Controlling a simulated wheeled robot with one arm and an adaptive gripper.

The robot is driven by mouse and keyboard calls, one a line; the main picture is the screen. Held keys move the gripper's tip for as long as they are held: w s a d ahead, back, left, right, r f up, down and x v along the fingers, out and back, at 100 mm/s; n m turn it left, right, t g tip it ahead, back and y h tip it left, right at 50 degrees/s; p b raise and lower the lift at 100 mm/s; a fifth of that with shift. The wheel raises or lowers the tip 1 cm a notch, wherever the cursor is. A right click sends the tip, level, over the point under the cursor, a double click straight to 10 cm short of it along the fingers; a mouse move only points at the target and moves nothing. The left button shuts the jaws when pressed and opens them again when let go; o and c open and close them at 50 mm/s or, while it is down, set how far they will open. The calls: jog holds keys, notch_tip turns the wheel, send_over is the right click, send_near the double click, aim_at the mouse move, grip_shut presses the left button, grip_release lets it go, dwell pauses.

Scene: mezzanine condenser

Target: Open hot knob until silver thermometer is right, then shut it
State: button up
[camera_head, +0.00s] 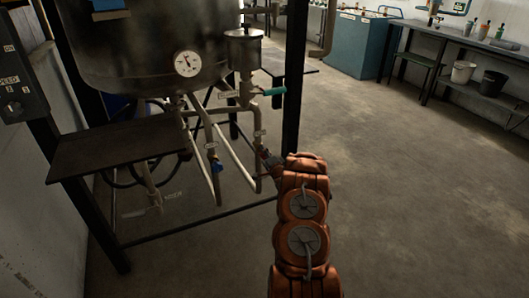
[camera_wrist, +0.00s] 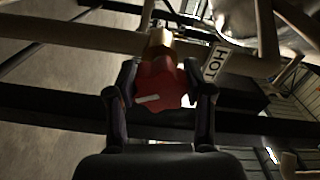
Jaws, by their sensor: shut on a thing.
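A red knob (camera_wrist: 157,84) on a brass valve fills the middle of the wrist view, with a white mark on its face. A white tag reading HOT (camera_wrist: 215,63) hangs just right of it. My gripper (camera_wrist: 159,96) is shut on the red knob, one finger on each side. In the head view my gripper (camera_head: 266,157) is at the pipes under the tank, where the knob is mostly hidden. A round white dial thermometer (camera_head: 187,63) with a silver rim sits on the front of the tank; its needle shows, but its numbers are too small to read.
A dark tank (camera_head: 140,40) stands on a black frame with a dark shelf (camera_head: 118,148). Nearby are a blue valve knob (camera_head: 215,167), a teal-handled valve (camera_head: 274,91) and several pipes. Open floor (camera_head: 420,190) lies to the right.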

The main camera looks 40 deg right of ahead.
jog(key=m+p, duration=0.1)
jog(key=m, duration=0.4)
jog(key=shift+d+r+m, duration=0.1)
jog(key=shift+d+m, duration=0.05)
jog(key=shift+m, duration=0.15)
dwell(0.4)
jog(key=o, duration=1.2)
jog(key=shift+c, duration=0.2)
jog(key=v, duration=1.2)
jog(key=shift+w, duration=0.1)
